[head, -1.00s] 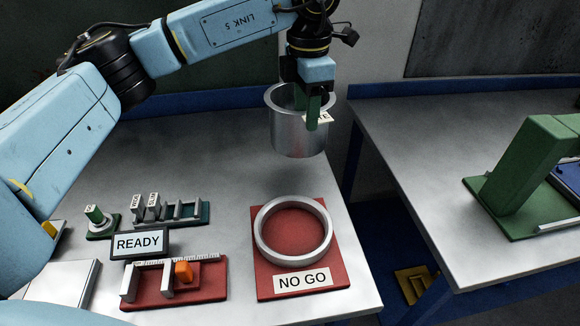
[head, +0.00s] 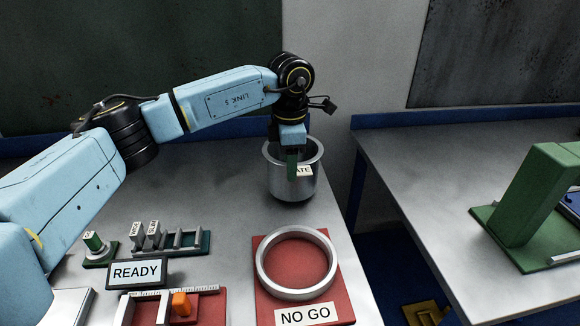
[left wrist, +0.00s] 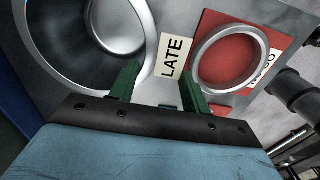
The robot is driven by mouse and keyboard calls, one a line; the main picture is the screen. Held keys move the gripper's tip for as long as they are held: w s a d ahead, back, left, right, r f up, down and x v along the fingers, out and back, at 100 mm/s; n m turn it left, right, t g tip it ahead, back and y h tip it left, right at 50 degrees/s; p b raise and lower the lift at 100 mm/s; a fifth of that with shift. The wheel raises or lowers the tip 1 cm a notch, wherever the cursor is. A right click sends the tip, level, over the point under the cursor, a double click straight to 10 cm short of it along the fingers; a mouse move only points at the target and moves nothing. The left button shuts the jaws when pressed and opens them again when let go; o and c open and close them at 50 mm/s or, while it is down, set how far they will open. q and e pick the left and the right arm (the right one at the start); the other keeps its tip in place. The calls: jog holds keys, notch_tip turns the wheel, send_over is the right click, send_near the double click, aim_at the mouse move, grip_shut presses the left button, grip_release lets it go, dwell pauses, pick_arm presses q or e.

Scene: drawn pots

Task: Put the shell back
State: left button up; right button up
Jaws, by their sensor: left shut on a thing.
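The shell (head: 290,185) is a grey metal cup, open at the top, upright at the back right of the near table. My left gripper (head: 292,172) is shut on its near wall, with one green finger outside. A white tag (head: 304,170) reading "LATE" in the left wrist view is at the fingers. The shell's open mouth also shows in the left wrist view (left wrist: 60,70). I cannot tell whether its base touches the table. A metal ring (head: 262,265) lies on the red NO GO plate (head: 345,300), nearer me. My right gripper is not in view.
A READY sign (head: 137,273), a green rack (head: 190,240) and a red rack (head: 210,306) with an orange piece stand at the front left. A second table (head: 430,190) bears a green frame (head: 535,195) across a gap. The near table's middle is clear.

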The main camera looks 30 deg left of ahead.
pick_arm(q)
jog(key=shift+f, duration=0.85)
jog(key=o, duration=1.4)
jog(key=shift+o, duration=0.2)
notch_tip(320, 180, up, 12)
